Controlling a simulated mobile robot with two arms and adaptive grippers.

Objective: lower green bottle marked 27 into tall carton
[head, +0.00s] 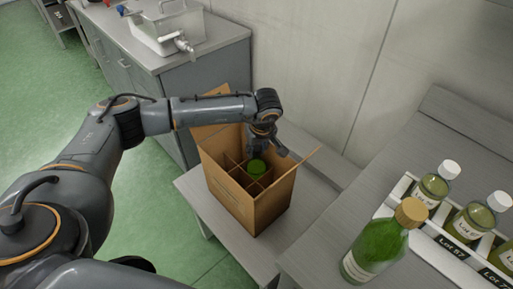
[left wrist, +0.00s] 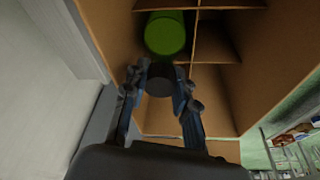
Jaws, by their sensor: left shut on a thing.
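The tall carton (head: 237,204) stands open on a low grey bench, with dividers making several compartments. My left gripper (head: 262,147) points down over its opening. A green bottle (head: 257,167) shows just below the gripper, within the carton's opening. In the left wrist view, my left gripper (left wrist: 158,82) is shut on a dark part, seemingly the bottle's top, with the green bottle (left wrist: 165,34) beyond it among the carton's dividers (left wrist: 214,42). The number 27 is not visible. I cannot tell how deep the bottle sits. My right gripper is not in view.
Another green bottle (head: 378,247) with a gold cap stands on the grey table at right, beside a white rack (head: 440,240) of several white-capped bottles. The carton's raised flaps (head: 306,163) stick out. A cabinet (head: 212,85) with a metal basin stands behind.

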